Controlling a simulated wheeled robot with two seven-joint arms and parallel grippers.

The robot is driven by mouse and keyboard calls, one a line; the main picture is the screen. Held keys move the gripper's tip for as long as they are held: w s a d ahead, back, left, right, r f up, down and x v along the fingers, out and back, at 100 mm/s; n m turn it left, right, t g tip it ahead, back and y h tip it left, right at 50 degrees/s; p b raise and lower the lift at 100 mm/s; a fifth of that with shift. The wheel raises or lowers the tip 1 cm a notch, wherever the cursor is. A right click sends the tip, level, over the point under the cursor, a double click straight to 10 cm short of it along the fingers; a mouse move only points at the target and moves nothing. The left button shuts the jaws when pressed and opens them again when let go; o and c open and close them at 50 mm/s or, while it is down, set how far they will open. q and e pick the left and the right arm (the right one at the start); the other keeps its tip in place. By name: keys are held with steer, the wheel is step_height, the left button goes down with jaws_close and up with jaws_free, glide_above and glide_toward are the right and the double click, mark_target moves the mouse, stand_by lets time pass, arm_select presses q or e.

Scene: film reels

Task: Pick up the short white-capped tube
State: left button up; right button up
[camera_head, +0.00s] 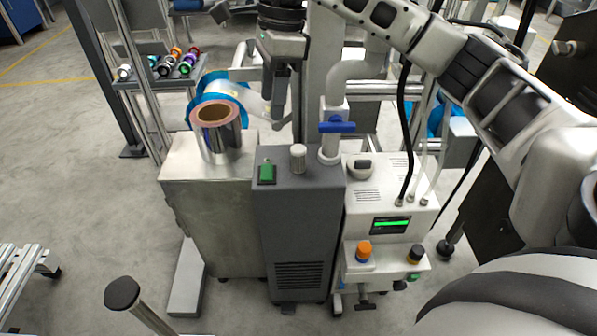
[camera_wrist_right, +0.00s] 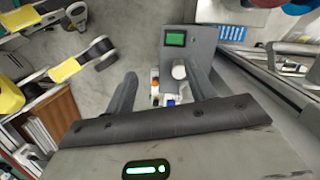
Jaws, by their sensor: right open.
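My left gripper is not in view.
The dark grey cabinet (camera_head: 297,220) stands between a metal cabinet (camera_head: 212,215) bearing a silver foil roll (camera_head: 220,135) and a white machine with knobs (camera_head: 385,245). A pipe with a blue valve handle (camera_head: 337,126) rises close to the tube's right. A rack of small reels (camera_head: 165,68) is at left.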

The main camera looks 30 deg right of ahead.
steer(key=r+h, duration=0.2)
glide_above(298, 148)
steer(key=shift+m, duration=0.3)
step_height(298, 148, down, 10)
steer(key=b, duration=0.3)
steer(key=shift+s+d+r+b, duration=0.1)
steer(key=shift+s+d+b, duration=0.05)
steer(key=shift+b, duration=0.2)
step_height(298, 148, down, 5)
steer(key=shift+f+b, duration=0.1)
steer(key=shift+b, duration=0.7)
steer(key=shift+f, duration=0.2)
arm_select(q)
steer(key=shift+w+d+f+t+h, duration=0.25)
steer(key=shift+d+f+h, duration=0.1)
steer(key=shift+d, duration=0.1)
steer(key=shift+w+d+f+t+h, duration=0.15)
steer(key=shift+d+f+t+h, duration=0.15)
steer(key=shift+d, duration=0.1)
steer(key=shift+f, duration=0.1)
arm_select(e)
steer(key=c, duration=1.1)
